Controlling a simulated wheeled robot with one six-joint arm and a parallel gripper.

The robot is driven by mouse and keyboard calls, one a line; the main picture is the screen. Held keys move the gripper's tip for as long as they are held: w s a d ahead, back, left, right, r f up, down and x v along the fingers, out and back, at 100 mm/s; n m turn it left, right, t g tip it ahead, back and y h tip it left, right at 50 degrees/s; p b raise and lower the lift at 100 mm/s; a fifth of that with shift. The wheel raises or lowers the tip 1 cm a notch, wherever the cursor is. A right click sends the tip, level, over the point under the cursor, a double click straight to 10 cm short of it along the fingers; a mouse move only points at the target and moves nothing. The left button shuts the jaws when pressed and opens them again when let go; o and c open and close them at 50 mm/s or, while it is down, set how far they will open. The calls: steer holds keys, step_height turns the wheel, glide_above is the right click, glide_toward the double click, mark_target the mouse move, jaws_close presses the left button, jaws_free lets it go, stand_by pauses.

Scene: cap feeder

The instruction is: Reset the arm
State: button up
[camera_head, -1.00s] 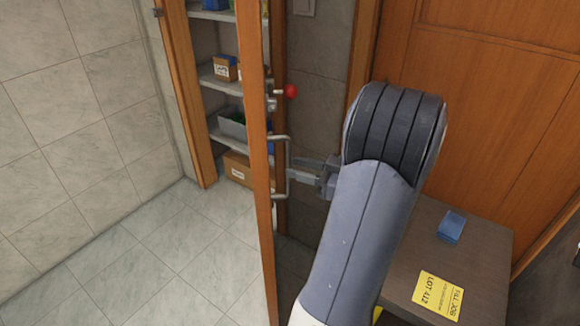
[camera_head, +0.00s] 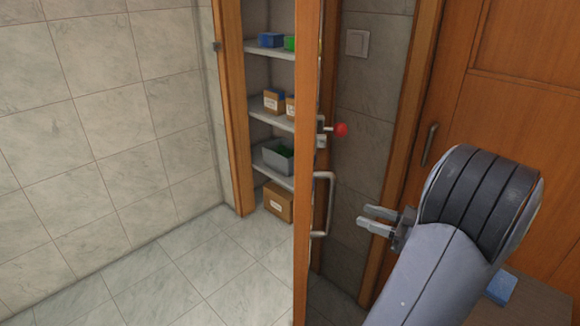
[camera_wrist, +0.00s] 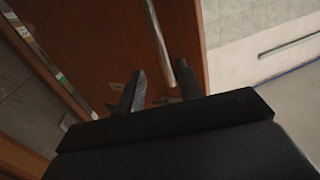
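My gripper (camera_head: 364,217) is to the right of the open wooden cabinet door (camera_head: 306,240) in the head view. Its two fingers are apart with nothing between them. The fingertips point left toward the metal bar handle (camera_head: 329,205) and are clear of it, with a visible gap. In the wrist view, the open fingers (camera_wrist: 161,70) show in front of a brown wooden panel, and a metal bar (camera_wrist: 160,45) runs between and beyond them. My arm covers part of the lower right in the head view.
Shelves behind the door hold small boxes, a grey bin (camera_head: 278,160) and a cardboard box (camera_head: 279,203). A red knob (camera_head: 341,129) sticks out from the door. A dark table with a blue item (camera_head: 501,288) stands lower right. The tiled floor at left is clear.

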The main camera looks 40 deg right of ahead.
steer(key=p, duration=0.1)
glide_above(327, 229)
steer(key=shift+w+d, duration=0.15)
steer(key=shift+d, duration=0.25)
steer(key=shift+w+a, duration=0.2)
steer(key=shift+w, duration=0.05)
steer(key=shift+d, duration=0.1)
